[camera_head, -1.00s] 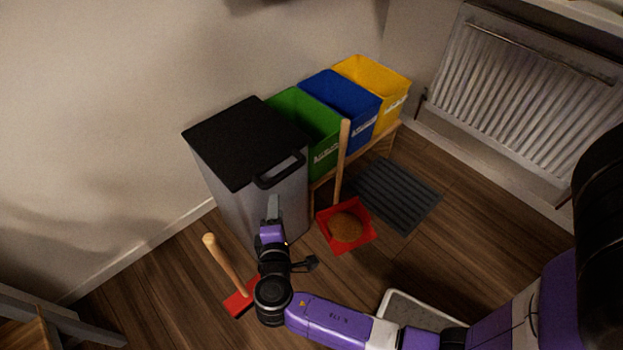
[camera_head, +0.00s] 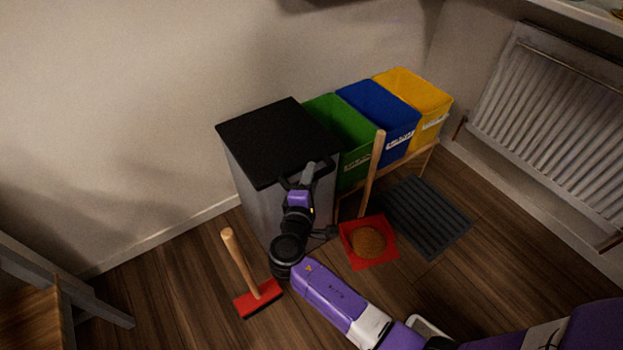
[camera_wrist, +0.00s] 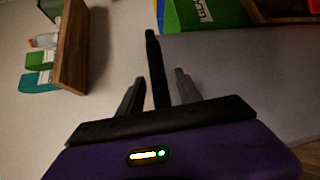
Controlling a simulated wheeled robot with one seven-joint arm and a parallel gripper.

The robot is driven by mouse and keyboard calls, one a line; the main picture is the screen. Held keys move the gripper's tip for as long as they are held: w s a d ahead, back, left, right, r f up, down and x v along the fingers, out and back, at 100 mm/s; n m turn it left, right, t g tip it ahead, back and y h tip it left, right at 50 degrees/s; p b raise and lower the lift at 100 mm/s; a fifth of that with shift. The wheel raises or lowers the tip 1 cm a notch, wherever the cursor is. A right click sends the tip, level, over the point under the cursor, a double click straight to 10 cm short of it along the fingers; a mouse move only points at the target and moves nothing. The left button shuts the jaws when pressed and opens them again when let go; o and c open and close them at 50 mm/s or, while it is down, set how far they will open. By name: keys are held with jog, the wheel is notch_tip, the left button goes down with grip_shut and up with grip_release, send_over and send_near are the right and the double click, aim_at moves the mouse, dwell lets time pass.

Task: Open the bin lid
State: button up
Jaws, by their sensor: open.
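The bin (camera_head: 245,185) is a grey box with a flat black lid (camera_head: 275,138), standing against the wall; the lid lies shut on top. The black lid handle (camera_head: 284,184) juts from its front edge, partly hidden behind my gripper (camera_head: 307,175). In the wrist view, the handle bar (camera_wrist: 154,62) runs between the two spread grey fingers of my gripper (camera_wrist: 159,78). The fingers stand on either side of the bar, with gaps visible; the gripper is open. I cannot tell how deep the bar sits between them.
Green (camera_head: 345,130), blue (camera_head: 382,115) and yellow (camera_head: 415,95) boxes stand right of the bin on a wooden rack. A red dustpan (camera_head: 352,250) and a red broom (camera_head: 258,298) are on the floor nearby. A dark mat (camera_head: 430,215) and a radiator (camera_head: 560,110) are at right.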

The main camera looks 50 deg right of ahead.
grip_shut()
dwell(1.4)
